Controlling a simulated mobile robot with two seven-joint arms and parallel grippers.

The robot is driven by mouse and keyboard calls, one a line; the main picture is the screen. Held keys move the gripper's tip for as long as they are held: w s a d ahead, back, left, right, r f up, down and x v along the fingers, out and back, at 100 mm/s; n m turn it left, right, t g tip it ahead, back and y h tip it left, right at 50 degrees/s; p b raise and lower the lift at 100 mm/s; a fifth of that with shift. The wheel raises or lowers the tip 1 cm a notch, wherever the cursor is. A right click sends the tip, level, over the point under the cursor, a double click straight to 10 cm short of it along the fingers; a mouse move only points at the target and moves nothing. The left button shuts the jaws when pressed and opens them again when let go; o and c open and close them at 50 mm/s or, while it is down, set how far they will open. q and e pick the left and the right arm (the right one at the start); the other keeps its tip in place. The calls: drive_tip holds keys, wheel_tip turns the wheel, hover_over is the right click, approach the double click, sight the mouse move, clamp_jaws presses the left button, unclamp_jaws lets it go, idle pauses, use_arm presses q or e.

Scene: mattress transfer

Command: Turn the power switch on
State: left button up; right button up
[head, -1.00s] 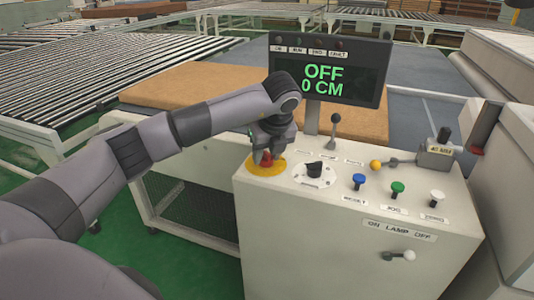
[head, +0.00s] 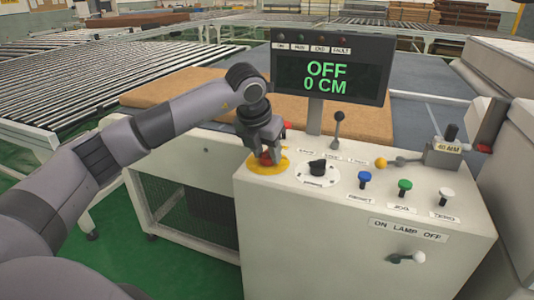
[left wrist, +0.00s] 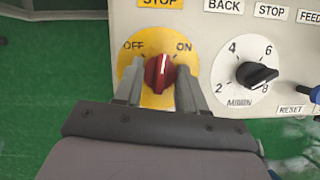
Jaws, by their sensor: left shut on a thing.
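The power switch is a red rotary knob (left wrist: 160,73) on a round yellow plate (left wrist: 128,60) marked OFF on the left and ON on the right. Its white line points nearly straight up, between the two marks. The yellow plate (head: 255,167) also shows at the left of the console top in the head view. My left gripper (left wrist: 158,78) is shut on the red knob, one finger on each side. In the head view my left gripper (head: 267,155) reaches down onto it and partly hides it. The display (head: 328,76) reads OFF, 0 CM. My right gripper is out of view.
The console top (head: 330,207) also holds a black dial (head: 317,168), an upright lever (head: 338,130), and blue (head: 365,177), green (head: 404,186) and white (head: 447,194) buttons. A small red part (head: 287,125) stands just behind my left gripper. A white-knobbed lever (head: 418,257) is on the front.

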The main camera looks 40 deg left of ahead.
use_arm(q)
drive_tip(key=m+h, duration=0.1)
drive_tip(key=m, duration=0.1)
drive_tip(key=shift+a+m, duration=0.15)
drive_tip(key=shift+m, duration=0.25)
drive_tip(key=shift+r+m+h+p, duration=0.1)
drive_tip(key=shift+m+h+p, duration=0.4)
drive_tip(key=shift+m, duration=0.6)
drive_tip(key=shift+m+g+h, duration=0.3)
drive_tip(key=shift+m, duration=0.7)
drive_tip(key=o, duration=1)
